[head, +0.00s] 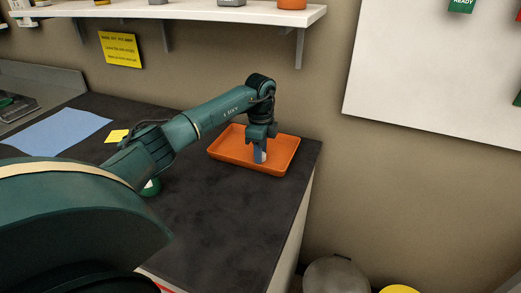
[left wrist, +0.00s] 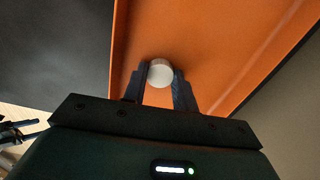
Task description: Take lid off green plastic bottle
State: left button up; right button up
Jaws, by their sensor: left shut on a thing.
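My left gripper (head: 260,153) is over the orange tray (head: 225,150) at the right end of the dark counter, pointing down. In the left wrist view its two fingers (left wrist: 160,84) are shut on a round white lid (left wrist: 160,72), with the orange tray (left wrist: 215,40) below. A bit of the white lid (head: 262,156) also shows between the fingers in the head view. I cannot tell whether the lid touches the tray floor. A green bottle (head: 151,187) stands on the counter, mostly hidden behind my left arm.
The dark counter (head: 225,205) is clear in front of the tray, and its right edge is close to the tray. A blue sheet (head: 55,132) and a yellow note (head: 117,136) lie at the left. A white shelf (head: 190,13) hangs above at the back.

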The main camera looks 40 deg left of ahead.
pick_arm(q)
jog(key=o, duration=1.1)
notch_tip(320, 180, up, 8)
jog(key=shift+f, duration=0.1)
